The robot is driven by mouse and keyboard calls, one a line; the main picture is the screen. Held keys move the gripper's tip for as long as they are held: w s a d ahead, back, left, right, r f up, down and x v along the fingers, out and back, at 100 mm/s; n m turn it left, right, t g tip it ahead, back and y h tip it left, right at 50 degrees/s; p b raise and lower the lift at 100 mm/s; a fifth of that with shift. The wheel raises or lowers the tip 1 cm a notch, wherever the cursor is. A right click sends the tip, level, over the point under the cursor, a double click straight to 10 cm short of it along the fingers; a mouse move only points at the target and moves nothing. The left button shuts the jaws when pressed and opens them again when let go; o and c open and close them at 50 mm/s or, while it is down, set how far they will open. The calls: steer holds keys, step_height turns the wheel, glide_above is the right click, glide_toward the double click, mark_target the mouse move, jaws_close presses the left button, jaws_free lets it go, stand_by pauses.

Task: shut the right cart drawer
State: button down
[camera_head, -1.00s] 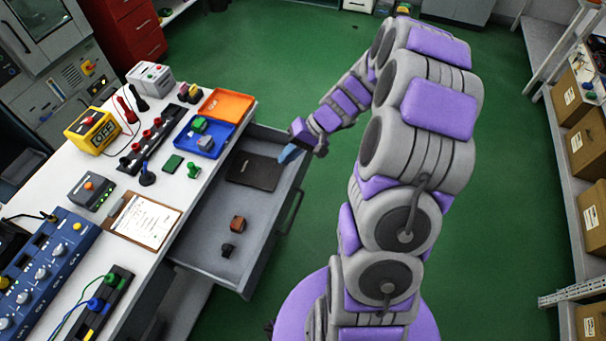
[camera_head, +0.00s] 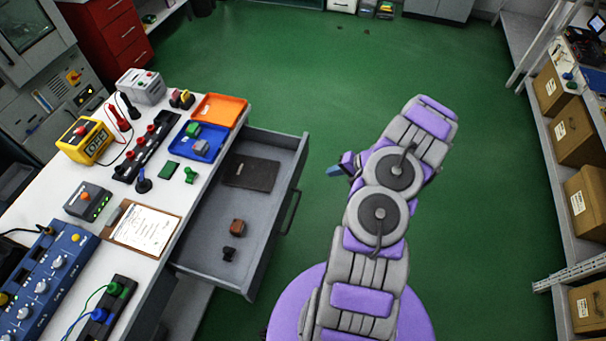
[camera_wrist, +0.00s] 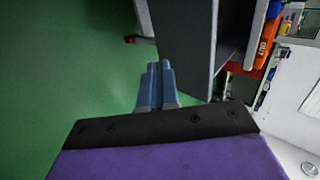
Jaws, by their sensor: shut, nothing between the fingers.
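The cart drawer (camera_head: 222,262) is pulled out from the right side of the white-topped cart (camera_head: 60,190). It is grey, with a dark handle (camera_head: 291,212) on its outer face. Inside lie a dark flat pad (camera_head: 252,173), a small brown block (camera_head: 237,226) and a small black piece (camera_head: 229,254). My gripper (camera_head: 334,171) is to the right of the drawer, apart from the handle in the head view. In the wrist view my blue fingers (camera_wrist: 158,78) are together and empty, with the drawer's grey front (camera_wrist: 185,45) just beyond to the right.
The cart top carries an orange tray (camera_head: 220,110), a blue tray (camera_head: 203,142), a yellow meter (camera_head: 88,136) and a clipboard (camera_head: 146,228). A shelf with cardboard boxes (camera_head: 580,135) stands at the right. Green floor between is clear.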

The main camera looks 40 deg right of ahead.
steer(key=b, duration=0.2)
glide_toward(298, 175)
step_height(298, 175, down, 4)
steer(key=w+a, duration=0.2)
steer(key=shift+w+a+r, duration=0.15)
steer(key=shift+w+a, duration=0.05)
steer(key=shift+a, duration=0.15)
steer(key=shift+w+a+b, duration=0.25)
steer(key=shift+w+b, duration=0.05)
steer(key=shift+w, duration=0.05)
